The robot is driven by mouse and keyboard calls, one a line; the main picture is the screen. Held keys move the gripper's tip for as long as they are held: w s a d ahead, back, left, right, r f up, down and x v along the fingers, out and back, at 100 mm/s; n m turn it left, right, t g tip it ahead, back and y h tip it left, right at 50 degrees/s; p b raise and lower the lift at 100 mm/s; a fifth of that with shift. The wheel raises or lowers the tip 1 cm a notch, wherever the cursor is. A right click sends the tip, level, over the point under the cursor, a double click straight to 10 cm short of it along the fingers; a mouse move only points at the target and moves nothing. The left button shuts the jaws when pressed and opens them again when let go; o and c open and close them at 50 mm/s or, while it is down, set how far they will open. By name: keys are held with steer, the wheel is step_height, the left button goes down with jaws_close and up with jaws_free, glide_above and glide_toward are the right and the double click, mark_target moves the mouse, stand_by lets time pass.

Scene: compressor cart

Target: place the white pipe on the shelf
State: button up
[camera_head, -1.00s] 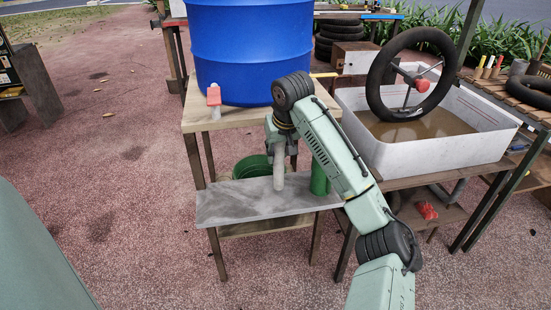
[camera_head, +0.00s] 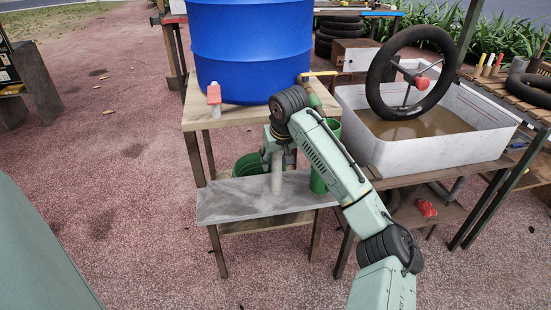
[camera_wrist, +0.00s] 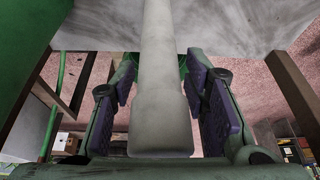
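The white pipe (camera_head: 277,181) stands roughly upright on the grey shelf (camera_head: 235,202), its lower end at the slab's surface. In the wrist view the pipe (camera_wrist: 161,85) runs from its wider end near my gripper toward the grey surface (camera_wrist: 235,25). My gripper (camera_head: 278,160) is above the shelf, around the pipe's upper part. In the wrist view the purple finger pads of my gripper (camera_wrist: 163,105) are on both sides of the pipe, with narrow gaps beside it. The fingers look open. The pipe's top is hidden in the head view.
A green cylinder (camera_head: 318,180) stands close to the right of the pipe. A green bucket (camera_head: 250,163) is behind the shelf. The shelf's left part is clear.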

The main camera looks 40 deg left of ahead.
steer(key=v, duration=1.2)
steer(key=shift+b, duration=0.3)
